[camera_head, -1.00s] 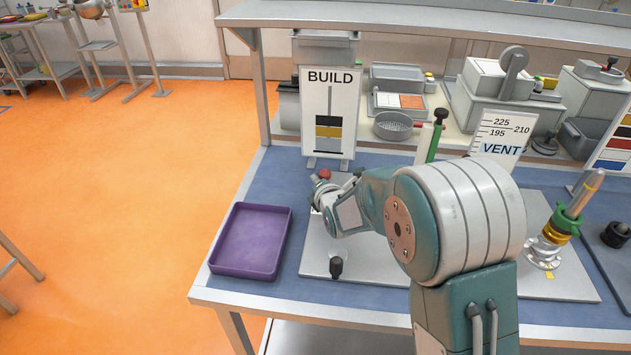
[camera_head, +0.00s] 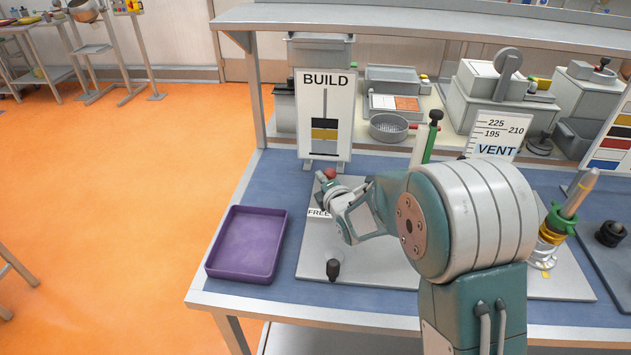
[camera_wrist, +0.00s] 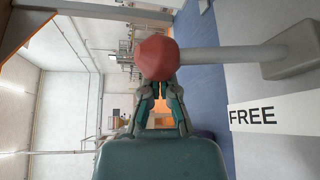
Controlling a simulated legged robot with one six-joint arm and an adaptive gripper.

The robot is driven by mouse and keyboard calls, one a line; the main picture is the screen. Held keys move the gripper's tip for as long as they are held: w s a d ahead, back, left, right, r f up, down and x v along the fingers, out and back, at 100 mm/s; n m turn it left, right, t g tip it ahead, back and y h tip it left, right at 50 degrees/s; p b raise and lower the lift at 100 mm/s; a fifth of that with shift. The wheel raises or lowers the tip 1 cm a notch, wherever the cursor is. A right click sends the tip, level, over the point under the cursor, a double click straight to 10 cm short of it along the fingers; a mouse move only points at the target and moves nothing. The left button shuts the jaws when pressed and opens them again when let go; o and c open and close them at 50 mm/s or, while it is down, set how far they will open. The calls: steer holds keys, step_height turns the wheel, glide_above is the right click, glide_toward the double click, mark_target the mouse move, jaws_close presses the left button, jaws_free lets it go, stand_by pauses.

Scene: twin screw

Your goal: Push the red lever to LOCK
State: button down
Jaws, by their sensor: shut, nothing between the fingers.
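The red lever's round knob (camera_wrist: 157,58) is just in front of my gripper (camera_wrist: 156,84) in the wrist view. Its grey rod (camera_wrist: 230,55) runs right to a grey base (camera_wrist: 291,50). The fingers are shut and empty, with their tips at or very near the knob; I cannot tell whether they touch. A white label reading FREE (camera_wrist: 262,115) lies beside the rod. In the head view the red knob (camera_head: 330,174) shows near the back left of the grey plate (camera_head: 308,262), with my gripper (camera_head: 325,181) beside it. No LOCK label is visible.
A purple tray (camera_head: 247,272) stands left of the plate. A black knob (camera_head: 333,268) stands at the plate's front. The BUILD sign (camera_head: 325,82) is behind the lever. A green-handled tool (camera_head: 431,137) and a VENT sign (camera_head: 495,135) are further right.

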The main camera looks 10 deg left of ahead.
mark_target(334, 175)
steer(key=d+m, duration=0.1)
steer(key=d+r+m+t+y, duration=0.1)
steer(key=d+m, duration=0.1)
steer(key=shift+w, duration=0.15)
steer(key=d+m+t, duration=0.1)
steer(key=d+m, duration=0.1)
steer(key=m, duration=0.1)
steer(key=d+m+t, duration=0.2)
steer(key=shift+w+d+f+m, duration=0.1)
steer(key=shift+d+m, duration=0.1)
steer(key=shift+m, duration=0.2)
steer(key=shift+d+y, duration=0.25)
steer(key=shift+y, duration=0.05)
steer(key=shift+d+f, duration=0.15)
steer(key=shift+d, duration=0.15)
steer(key=shift+d+f+t, duration=0.1)
steer(key=shift+d+t, duration=0.05)
steer(key=shift+t, duration=0.15)
